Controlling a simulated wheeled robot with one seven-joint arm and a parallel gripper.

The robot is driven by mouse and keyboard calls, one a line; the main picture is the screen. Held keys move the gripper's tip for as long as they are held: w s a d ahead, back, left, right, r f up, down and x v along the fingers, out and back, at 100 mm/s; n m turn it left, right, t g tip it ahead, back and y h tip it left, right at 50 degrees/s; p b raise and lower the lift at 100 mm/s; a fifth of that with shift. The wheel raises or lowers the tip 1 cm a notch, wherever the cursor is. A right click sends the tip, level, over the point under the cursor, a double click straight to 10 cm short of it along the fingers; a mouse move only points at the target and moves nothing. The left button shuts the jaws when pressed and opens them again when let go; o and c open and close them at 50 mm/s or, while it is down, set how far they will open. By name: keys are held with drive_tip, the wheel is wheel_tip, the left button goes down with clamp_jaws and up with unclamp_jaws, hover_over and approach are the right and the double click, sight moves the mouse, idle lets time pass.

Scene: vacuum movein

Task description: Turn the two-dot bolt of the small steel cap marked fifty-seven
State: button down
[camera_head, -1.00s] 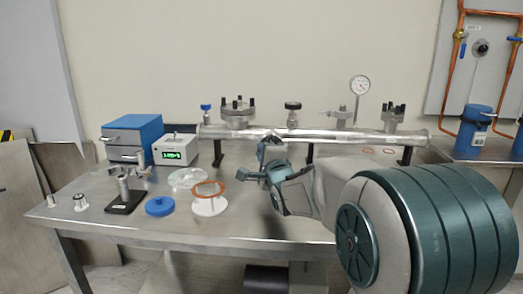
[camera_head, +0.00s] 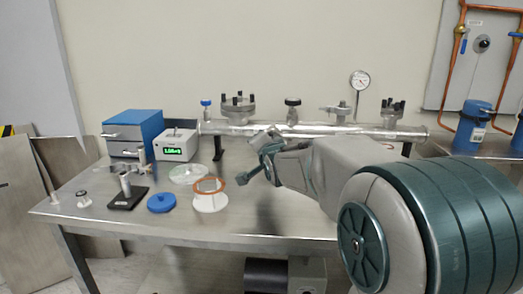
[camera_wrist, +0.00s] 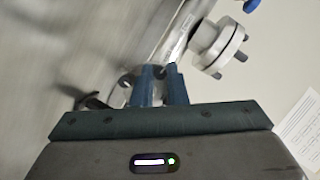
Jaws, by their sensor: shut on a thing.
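The small steel cap (camera_head: 392,108) with black bolts stands near the right end of the steel tube; its number and dots are too small to read. My gripper (camera_head: 258,163) is in front of the tube, left of that cap and apart from it. In the wrist view my gripper (camera_wrist: 161,78) has its two fingers close together on a steel tool, mostly hidden; a round steel part and a dark end show beside the left finger. A black tool stand (camera_head: 128,199) with a steel post is on the table at left.
The steel tube (camera_head: 330,130) runs along the back of the table. A larger cap (camera_head: 238,106), a valve knob (camera_head: 292,104) and a dial gauge (camera_head: 360,80) rise from it. A blue disc (camera_head: 161,203) and a white ring piece (camera_head: 210,202) lie at left. The table front is clear.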

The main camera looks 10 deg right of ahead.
drive_tip(key=shift+n, duration=0.3)
idle(0.4)
drive_tip(key=c, duration=1.4)
unclamp_jaws()
drive_tip(key=shift+c, duration=0.2)
drive_tip(key=p+v, duration=0.2)
drive_tip(key=v, duration=1.1)
drive_tip(key=shift+s+r, duration=0.25)
drive_tip(key=shift+s, duration=0.1)
